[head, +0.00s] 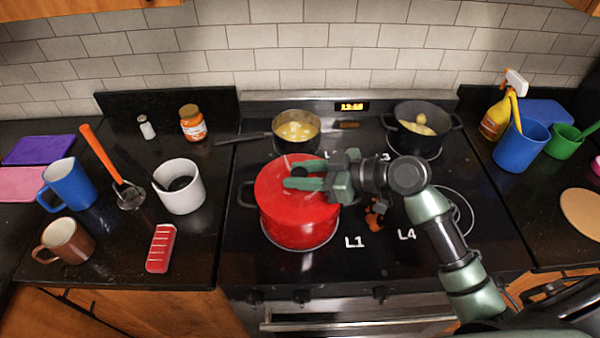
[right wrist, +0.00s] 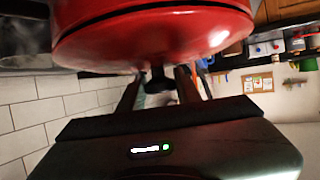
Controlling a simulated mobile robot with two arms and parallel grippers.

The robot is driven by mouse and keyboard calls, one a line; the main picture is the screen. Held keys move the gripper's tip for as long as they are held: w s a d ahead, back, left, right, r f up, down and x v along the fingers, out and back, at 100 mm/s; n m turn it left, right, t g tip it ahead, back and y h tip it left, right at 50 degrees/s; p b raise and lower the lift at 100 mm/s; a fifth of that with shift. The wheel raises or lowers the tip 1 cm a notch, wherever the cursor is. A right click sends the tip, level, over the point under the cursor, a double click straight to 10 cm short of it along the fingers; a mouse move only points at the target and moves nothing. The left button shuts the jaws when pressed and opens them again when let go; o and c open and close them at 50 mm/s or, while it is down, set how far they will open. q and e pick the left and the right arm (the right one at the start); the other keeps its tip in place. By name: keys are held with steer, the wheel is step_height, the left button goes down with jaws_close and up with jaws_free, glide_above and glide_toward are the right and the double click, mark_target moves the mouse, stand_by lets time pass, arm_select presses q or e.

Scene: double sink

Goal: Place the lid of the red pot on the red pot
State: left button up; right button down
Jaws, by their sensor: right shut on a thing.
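The red pot (head: 300,232) stands on the front left burner, by the L1 mark. Its red lid (head: 278,190) is over the pot's mouth, roughly level and lined up with it. My right gripper (head: 302,178) is shut on the lid's dark knob, coming from the right. In the right wrist view the knob (right wrist: 160,80) is between my two fingers, and the lid (right wrist: 150,45) and pot body (right wrist: 120,8) are parted by a thin dark line. I cannot tell whether the lid rests fully on the rim. My left gripper is out of view.
A pan with yellow food (head: 297,130) and a dark pot with food (head: 418,132) stand on the back burners.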

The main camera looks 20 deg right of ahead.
steer(key=shift+f, duration=0.35)
steer(key=c, duration=1)
jaws_free()
steer(key=shift+r, duration=0.1)
steer(key=shift+r, duration=0.35)
steer(key=b+v, duration=0.3)
steer(key=v, duration=0.9)
steer(key=shift+b, duration=0.3)
steer(key=shift+f, duration=0.1)
